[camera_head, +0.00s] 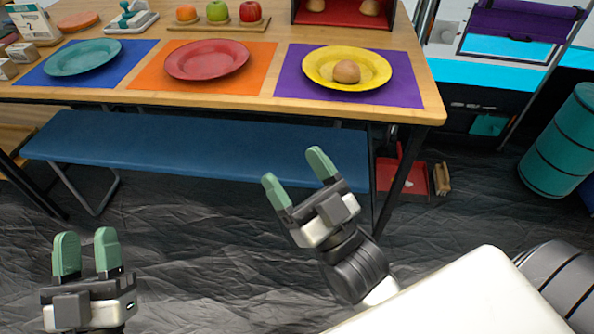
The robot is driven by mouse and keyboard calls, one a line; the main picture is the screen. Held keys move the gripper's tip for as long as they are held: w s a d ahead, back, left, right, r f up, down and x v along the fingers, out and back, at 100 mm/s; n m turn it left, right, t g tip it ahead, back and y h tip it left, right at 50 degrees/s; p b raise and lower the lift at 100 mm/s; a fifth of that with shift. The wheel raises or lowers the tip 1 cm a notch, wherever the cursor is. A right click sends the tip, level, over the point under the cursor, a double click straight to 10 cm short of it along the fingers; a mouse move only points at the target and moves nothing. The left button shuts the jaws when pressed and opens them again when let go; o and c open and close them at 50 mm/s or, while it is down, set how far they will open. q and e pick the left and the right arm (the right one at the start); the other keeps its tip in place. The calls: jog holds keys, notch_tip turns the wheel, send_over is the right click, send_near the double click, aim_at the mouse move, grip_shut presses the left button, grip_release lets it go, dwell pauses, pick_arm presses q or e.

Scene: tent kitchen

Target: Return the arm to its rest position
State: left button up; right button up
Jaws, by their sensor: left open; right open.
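My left gripper (87,254) is at the lower left, fingers pointing up, open and empty over the dark floor. My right gripper (292,177) is in front of the blue bench, right of the middle, tilted to the left, open and empty. Its arm comes in from the lower right. Both grippers appear below the table edge in the picture and hold nothing. On the wooden table (270,105), a yellow plate (325,70) on a purple mat (400,92) holds a brown, round, bread-like item (346,72).
A red plate (206,60) lies on an orange mat (150,75), a teal plate (82,57) on a blue mat (35,75). Several fruits stand on a board (222,27) behind. The blue bench (190,147) runs under the table. A teal barrel (560,140) stands right.

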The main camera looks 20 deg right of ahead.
pick_arm(q)
jog(key=shift+w+r, duration=0.1)
pick_arm(e)
jog(key=shift+w+f, duration=0.1)
dwell(0.3)
